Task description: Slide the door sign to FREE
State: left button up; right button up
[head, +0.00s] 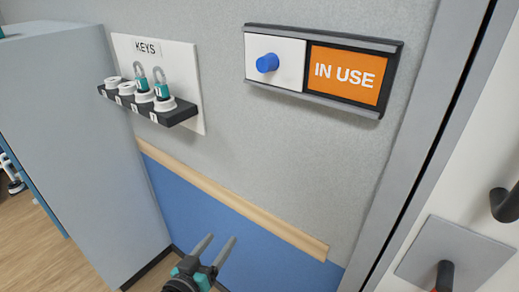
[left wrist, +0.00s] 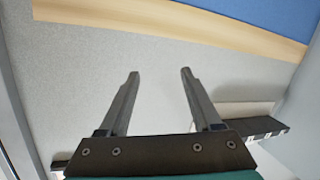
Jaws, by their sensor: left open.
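The door sign (head: 322,68) is a dark-framed rail on the grey wall, in the upper right of the head view. Its white sliding panel (head: 290,50) with a blue knob (head: 267,63) covers the left half. The right half shows an orange field (head: 345,88) reading IN USE. Any FREE wording is hidden. My left gripper (head: 221,238) is at the bottom of the head view, well below the sign and apart from it. It is open and empty; its two fingers (left wrist: 158,72) also show spread in the left wrist view. My right gripper is not in view.
A KEYS board (head: 188,62) with a black shelf (head: 158,117) of padlocks hangs left of the sign. A wooden rail (head: 235,202) runs along the wall above a blue panel. A grey cabinet (head: 75,140) stands left; a door with a black handle (head: 505,204) is right.

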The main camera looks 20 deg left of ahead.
pick_arm(q)
notch_tip(320, 180, up, 18)
jog(key=d+t+h+p, duration=0.1)
jog(key=d+t+p, duration=0.1)
jog(key=t+p, duration=0.1)
jog(key=t+h+p, duration=0.3)
send_near(262, 67)
jog(key=shift+m, duration=0.4)
jog(key=p+x, duration=0.3)
jog(key=x, duration=0.4)
jog(key=shift+w+r+p, duration=0.25)
jog(key=shift+w+p, duration=0.05)
jog(key=shift+w, duration=0.05)
jog(key=shift+x, duration=0.95)
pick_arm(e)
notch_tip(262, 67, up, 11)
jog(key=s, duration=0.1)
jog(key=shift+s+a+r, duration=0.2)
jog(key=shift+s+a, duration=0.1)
pick_arm(q)
jog(key=shift+f, duration=0.1)
grip_shut()
